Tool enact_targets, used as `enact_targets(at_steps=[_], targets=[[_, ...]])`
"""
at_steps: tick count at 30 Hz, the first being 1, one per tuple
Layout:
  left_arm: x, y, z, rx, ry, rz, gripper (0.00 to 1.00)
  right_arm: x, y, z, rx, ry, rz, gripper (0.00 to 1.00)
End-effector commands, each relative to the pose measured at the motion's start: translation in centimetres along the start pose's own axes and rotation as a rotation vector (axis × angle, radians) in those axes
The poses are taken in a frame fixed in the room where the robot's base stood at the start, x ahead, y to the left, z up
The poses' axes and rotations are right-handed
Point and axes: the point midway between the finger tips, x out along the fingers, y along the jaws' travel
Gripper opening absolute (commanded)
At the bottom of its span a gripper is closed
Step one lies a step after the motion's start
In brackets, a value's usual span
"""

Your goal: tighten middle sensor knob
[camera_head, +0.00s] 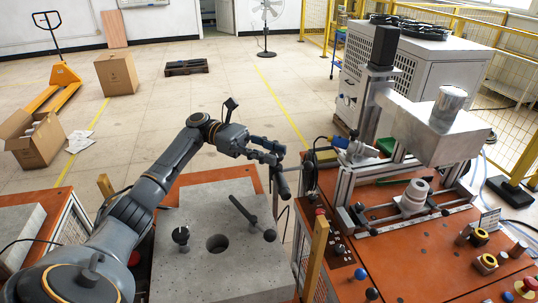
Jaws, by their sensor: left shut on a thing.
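My left gripper (277,157) is at the end of my left arm, above the far right edge of the grey perforated block. It is shut on a dark cylindrical piece (282,183) that hangs below the fingers. The contact is small and partly hidden by the fingers. I cannot tell for certain which part is the middle sensor knob. On the block (225,272), a dark rod (245,212) slants up from a round foot at the right. A short post with a dark knob (181,235) stands at the left. My right gripper is not in view.
That table carries a metal press-like frame (425,125) and several buttons. Open floor lies beyond, with cardboard boxes (117,73) at the left.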

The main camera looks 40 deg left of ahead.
Motion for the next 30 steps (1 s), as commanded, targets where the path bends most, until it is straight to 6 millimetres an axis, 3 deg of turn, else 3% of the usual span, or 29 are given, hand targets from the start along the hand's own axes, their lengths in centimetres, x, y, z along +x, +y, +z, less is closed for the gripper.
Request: enact_targets(at_steps=[13,14,16,26,30], targets=[[0.1,0.0,-0.1,-0.001,0.001,-0.011,0.01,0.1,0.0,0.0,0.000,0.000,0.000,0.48],[0.1,0.0,-0.1,-0.001,0.002,-0.011,0.39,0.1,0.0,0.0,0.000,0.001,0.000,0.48],[0.1,0.0,-0.1,-0.001,0.001,-0.011,0.53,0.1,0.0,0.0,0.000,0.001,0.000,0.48],[-0.1,0.0,0.0,0.000,0.001,-0.008,0.54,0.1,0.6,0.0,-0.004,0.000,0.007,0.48],[-1.5,0.1,0.0,-0.001,0.001,-0.006,0.54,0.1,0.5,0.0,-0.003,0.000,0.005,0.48]])
